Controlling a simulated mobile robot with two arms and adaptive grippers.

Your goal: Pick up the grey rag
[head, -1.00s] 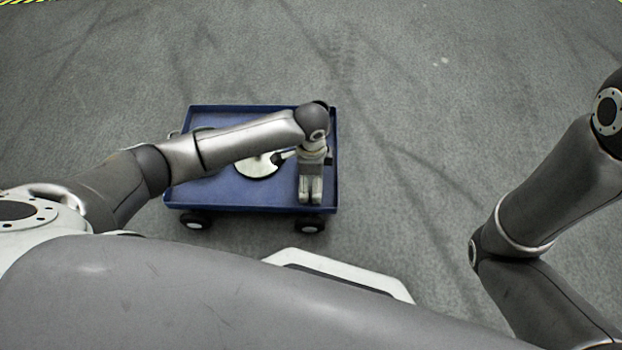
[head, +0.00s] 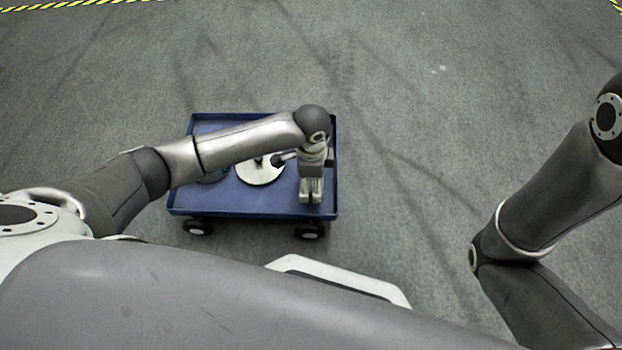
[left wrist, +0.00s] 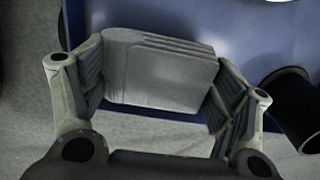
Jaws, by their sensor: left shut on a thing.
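My left gripper (head: 311,196) points down over the front right part of a blue cart (head: 225,209) in the head view. In the left wrist view, my left gripper (left wrist: 163,82) is shut on the grey rag (left wrist: 160,70), a thick folded block with layered edges between the two fingers. Whether the rag touches the cart's tray or hangs above it I cannot tell. In the head view the rag is not clear among the grey fingers. My right arm shows at the right of the head view, but its gripper is out of frame.
A pale round disc (head: 260,172) lies on the cart left of my gripper, partly hidden by my left arm. A dark cylinder (left wrist: 296,108) shows at the right of the left wrist view. The grey floor around the cart is open; yellow-black tape (head: 70,4) runs far back.

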